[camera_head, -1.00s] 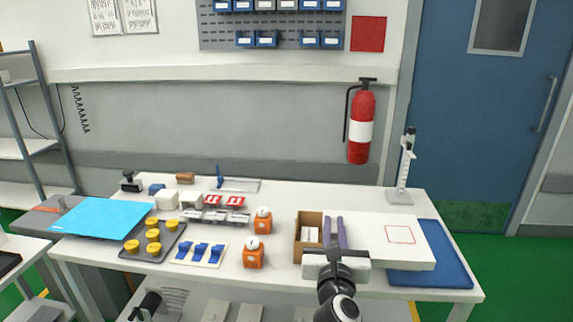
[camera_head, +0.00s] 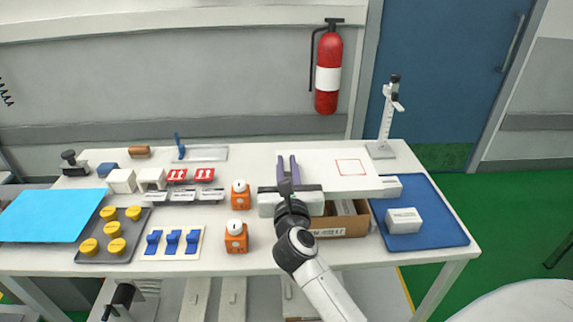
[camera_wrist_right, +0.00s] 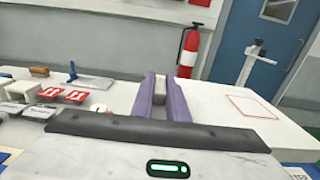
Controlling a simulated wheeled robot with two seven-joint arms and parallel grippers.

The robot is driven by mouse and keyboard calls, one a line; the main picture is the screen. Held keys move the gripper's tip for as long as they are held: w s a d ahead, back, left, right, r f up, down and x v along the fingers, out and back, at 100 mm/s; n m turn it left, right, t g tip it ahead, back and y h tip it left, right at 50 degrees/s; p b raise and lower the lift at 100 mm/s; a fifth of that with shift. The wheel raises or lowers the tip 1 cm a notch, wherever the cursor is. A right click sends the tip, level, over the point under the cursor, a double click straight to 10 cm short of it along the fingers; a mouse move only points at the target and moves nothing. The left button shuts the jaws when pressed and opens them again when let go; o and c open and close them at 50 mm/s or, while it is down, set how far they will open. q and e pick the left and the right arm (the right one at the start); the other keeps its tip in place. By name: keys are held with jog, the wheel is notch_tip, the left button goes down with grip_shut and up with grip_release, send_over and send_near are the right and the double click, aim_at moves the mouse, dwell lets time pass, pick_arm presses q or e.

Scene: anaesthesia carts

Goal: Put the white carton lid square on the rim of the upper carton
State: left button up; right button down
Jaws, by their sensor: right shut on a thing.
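The white carton lid (camera_head: 320,163) has a red square outline on top. My right gripper (camera_head: 288,168) is shut on its left part, with purple fingers; in the wrist view, the lid (camera_wrist_right: 225,105) extends to the right of the fingers (camera_wrist_right: 163,98). The brown upper carton (camera_head: 335,233) stands on the table under the lid, its labelled front and some white boxes inside showing below the lid's near edge. The lid and my wrist hide the carton's far and left rim. I cannot tell whether lid and rim touch. My left gripper is not in view.
A blue tray (camera_head: 445,232) with white boxes (camera_head: 403,220) lies right of the carton. Orange items (camera_head: 236,238) with white tops stand close on its left. A tall white stand (camera_head: 388,115) is behind the tray. Blue clips (camera_head: 172,242) and a grey tray (camera_head: 88,257) lie farther left.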

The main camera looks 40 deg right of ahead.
notch_tip(320, 180, down, 8)
jog(key=b, duration=0.7)
jog(key=shift+f, duration=0.25)
jog(key=shift+w, duration=0.1)
jog(key=shift+f, duration=0.2)
jog(key=c, duration=1.6)
grip_release()
jog(key=shift+c, duration=0.2)
notch_tip(320, 180, up, 10)
jog(key=p, duration=0.3)
